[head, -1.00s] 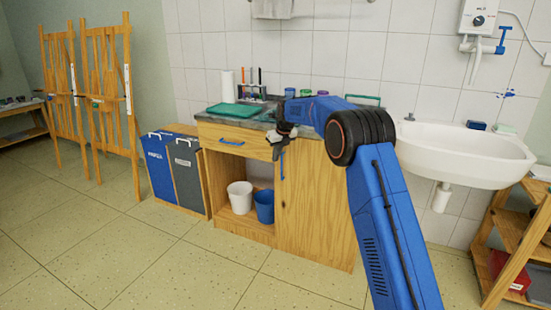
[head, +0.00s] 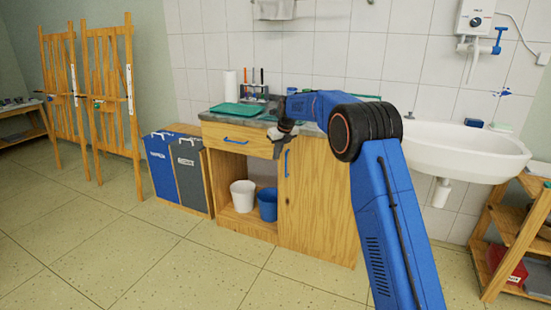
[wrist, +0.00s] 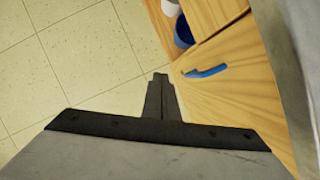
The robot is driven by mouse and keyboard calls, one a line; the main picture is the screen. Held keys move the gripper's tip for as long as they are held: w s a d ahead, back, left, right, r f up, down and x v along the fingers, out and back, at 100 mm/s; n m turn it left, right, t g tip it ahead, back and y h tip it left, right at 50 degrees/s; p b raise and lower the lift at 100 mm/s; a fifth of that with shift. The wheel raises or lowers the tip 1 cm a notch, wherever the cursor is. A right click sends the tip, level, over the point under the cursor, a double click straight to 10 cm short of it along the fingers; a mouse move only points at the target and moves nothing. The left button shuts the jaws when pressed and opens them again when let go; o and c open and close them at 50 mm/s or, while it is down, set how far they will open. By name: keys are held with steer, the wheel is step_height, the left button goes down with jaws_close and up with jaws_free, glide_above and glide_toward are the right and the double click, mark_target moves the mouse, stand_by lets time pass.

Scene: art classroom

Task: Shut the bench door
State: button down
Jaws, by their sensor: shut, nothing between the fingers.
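The wooden bench has a door (head: 318,212) on its right half, with a blue upright handle (head: 287,163) near the door's left edge. The door looks flush or nearly flush with the bench front; a small gap cannot be ruled out. My gripper (head: 277,153) is in front of the bench, just left of the handle and below the drawer. In the wrist view my gripper (wrist: 160,77) is shut and empty, with the blue handle (wrist: 205,71) apart from it on the right.
The drawer (head: 236,140) above the open shelf looks shut. A white bucket (head: 243,196) and a blue bucket (head: 267,205) stand on the shelf. Bins (head: 178,170) stand left, a sink (head: 465,150) and wooden rack (head: 515,235) right. The floor in front is clear.

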step_height(320, 180, up, 7)
steer(key=s+a, duration=0.2)
steer(key=s+d+r+n, duration=0.4)
steer(key=s+r, duration=0.1)
steer(key=s, duration=0.4)
steer(key=s+d+r+n, duration=0.4)
steer(key=s, duration=0.4)
steer(key=s+d+r+n+h, duration=0.1)
steer(key=s+d+n, duration=0.2)
steer(key=s, duration=0.6)
steer(key=s+d+r+n, duration=0.1)
steer(key=s+d+n, duration=0.25)
steer(key=s, duration=0.45)
steer(key=s+d+f+n, duration=0.2)
steer(key=s+f+n, duration=0.2)
steer(key=s, duration=0.7)
steer(key=s+d+f+n, duration=0.2)
steer(key=s+f+n, duration=0.3)
steer(key=s, duration=0.7)
steer(key=s+d+f+n+t+h, duration=0.1)
steer(key=s+f+n, duration=0.4)
steer(key=s, duration=0.6)
steer(key=shift+s+d+f+n, duration=0.2)
steer(key=shift+s+d+n, duration=0.15)
steer(key=shift+d+n, duration=0.5)
